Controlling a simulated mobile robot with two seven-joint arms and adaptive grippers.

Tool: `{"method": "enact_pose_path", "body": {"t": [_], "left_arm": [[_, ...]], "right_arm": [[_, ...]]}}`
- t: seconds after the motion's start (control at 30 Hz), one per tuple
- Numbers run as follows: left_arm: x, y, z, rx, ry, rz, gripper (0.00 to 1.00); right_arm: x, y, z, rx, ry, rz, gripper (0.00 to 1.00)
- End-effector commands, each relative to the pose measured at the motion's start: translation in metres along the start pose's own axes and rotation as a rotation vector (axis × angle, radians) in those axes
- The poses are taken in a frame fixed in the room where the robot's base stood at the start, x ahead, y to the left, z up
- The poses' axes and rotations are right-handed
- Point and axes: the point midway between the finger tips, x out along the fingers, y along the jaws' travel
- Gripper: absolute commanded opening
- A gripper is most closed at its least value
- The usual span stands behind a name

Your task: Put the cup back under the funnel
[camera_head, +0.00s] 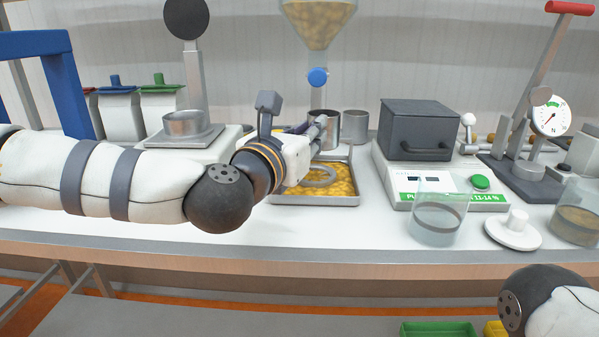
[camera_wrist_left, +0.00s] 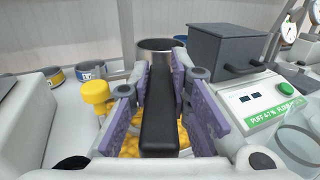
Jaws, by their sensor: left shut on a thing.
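A metal cup (camera_head: 324,128) stands upright or is held level behind the kernel tray, below the funnel (camera_head: 318,22) and its blue knob (camera_head: 317,77). The funnel holds yellow kernels. My left gripper (camera_head: 318,130) reaches to the cup from the front. In the left wrist view its purple fingers (camera_wrist_left: 160,85) are shut on the cup's dark handle (camera_wrist_left: 160,115), with the cup (camera_wrist_left: 154,44) just beyond. The cup's base is hidden, so I cannot tell whether it touches the table. My right gripper is out of view; only part of its arm shows at lower right.
A second metal cup (camera_head: 356,126) is close to the right. The tray (camera_head: 315,199) of yellow kernels lies in front. A white device with a dark box (camera_head: 419,125) stands at right, with a glass beaker (camera_head: 437,215) before it. A scale (camera_head: 185,140) is at left.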

Motion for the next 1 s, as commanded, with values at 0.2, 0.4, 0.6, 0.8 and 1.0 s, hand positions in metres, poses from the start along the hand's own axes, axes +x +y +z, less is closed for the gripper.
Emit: {"method": "enact_pose_path", "body": {"t": [0.2, 0.4, 0.6, 0.8, 1.0], "left_arm": [[0.021, 0.019, -0.04, -0.001, 0.006, -0.003, 0.0], [0.03, 0.028, -0.07, 0.0, 0.009, -0.005, 0.0], [0.029, 0.028, -0.082, 0.0, 0.003, -0.005, 0.0], [0.029, 0.027, -0.084, 0.0, 0.004, -0.005, 0.0], [0.029, 0.027, -0.087, 0.0, 0.005, -0.005, 0.38]], "right_arm": [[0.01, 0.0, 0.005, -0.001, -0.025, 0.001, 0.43], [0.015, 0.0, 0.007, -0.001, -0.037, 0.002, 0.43], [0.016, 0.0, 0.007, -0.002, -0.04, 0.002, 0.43], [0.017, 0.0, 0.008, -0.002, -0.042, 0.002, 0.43], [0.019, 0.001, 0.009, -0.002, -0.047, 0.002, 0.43]]}}
